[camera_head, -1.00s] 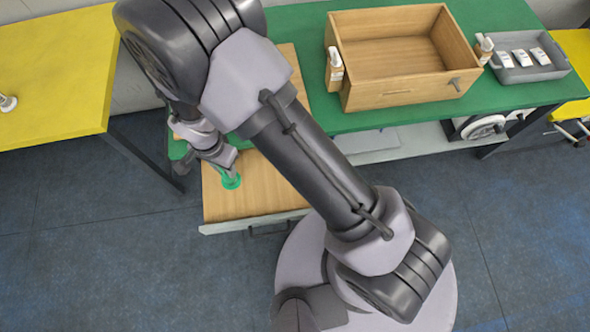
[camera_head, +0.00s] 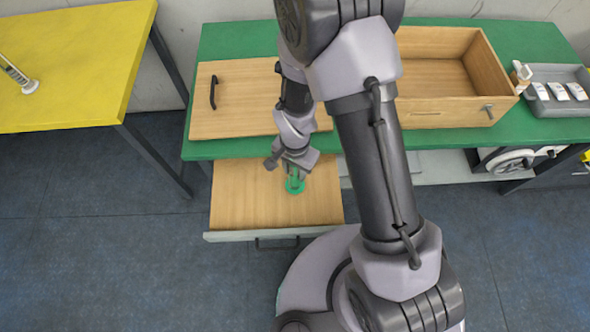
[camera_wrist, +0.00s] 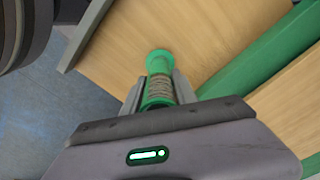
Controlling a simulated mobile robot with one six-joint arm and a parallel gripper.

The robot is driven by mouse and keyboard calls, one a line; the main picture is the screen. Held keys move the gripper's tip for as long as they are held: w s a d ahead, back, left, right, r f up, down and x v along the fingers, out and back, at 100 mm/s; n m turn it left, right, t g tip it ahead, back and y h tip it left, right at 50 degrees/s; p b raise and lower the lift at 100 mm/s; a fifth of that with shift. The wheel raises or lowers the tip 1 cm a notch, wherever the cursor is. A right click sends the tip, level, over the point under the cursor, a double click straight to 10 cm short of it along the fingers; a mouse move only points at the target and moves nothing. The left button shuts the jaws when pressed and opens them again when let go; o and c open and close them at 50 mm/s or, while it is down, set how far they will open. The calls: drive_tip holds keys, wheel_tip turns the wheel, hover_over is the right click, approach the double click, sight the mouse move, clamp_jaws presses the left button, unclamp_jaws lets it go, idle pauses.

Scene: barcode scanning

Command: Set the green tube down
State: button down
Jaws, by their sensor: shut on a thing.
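The green tube (camera_head: 295,184) is in my gripper (camera_head: 291,174), above or on the wooden surface of a pulled-out drawer (camera_head: 240,205). In the wrist view, the tube (camera_wrist: 159,62) has a green round end and a ribbed, tan middle. My gripper (camera_wrist: 158,88) is shut on it, one finger on each side. My gripper hides part of the tube. I cannot tell whether the tube's lower end touches the wood.
A green table (camera_head: 225,150) stands behind the drawer, with a wooden board with a black handle (camera_head: 240,95) on it. A wooden box (camera_head: 440,75) and a grey tray of white items (camera_head: 570,105) are to the right. A yellow table (camera_head: 70,70) is at left. The drawer top around the tube is clear.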

drive_tip(key=shift+f, duration=0.1)
drive_tip(key=c, duration=1.4)
unclamp_jaws()
drive_tip(key=shift+f, duration=0.1)
drive_tip(key=o, duration=0.4)
drive_tip(key=shift+o, duration=0.2)
